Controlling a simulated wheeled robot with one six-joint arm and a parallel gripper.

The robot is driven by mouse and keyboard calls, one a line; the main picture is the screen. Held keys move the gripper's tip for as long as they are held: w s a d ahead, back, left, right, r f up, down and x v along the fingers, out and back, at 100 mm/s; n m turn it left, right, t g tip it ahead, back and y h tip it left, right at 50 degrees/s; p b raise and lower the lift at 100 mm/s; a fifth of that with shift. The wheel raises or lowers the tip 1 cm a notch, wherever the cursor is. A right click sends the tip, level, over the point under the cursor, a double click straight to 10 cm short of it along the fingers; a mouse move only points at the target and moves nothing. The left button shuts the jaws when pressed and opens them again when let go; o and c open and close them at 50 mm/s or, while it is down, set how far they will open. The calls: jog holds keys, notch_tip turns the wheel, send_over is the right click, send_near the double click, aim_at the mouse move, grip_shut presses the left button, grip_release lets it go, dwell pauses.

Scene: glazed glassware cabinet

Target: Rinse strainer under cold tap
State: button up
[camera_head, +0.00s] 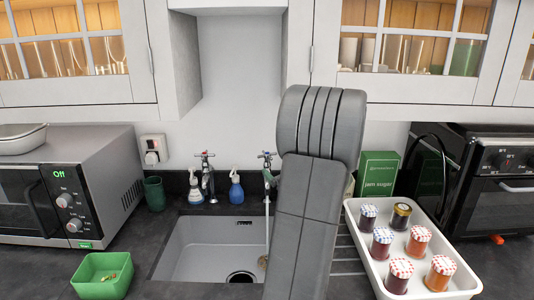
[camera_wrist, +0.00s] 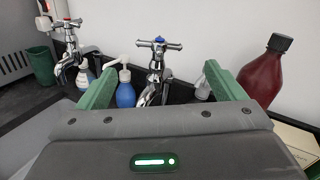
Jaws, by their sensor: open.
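The cold tap, with a blue mark on its cross handle, stands behind the sink (camera_head: 190,262). Contact cannot be told.
A dark red bottle (camera_wrist: 266,70) is right of my gripper. A white tray (camera_head: 365,238) of jam jars stands right of the sink; a green tub (camera_head: 88,290) is left. Cabinets overhang above.

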aim_at(269, 157)
jog(key=p+x, duration=0.3)
jog(key=x, duration=0.8)
jog(key=shift+w+a+f, duration=0.1)
jog(key=shift+w+a, duration=0.1)
jog(key=shift+a, duration=0.05)
jog(key=shift+c, duration=0.4)
jog(key=c, duration=0.9)
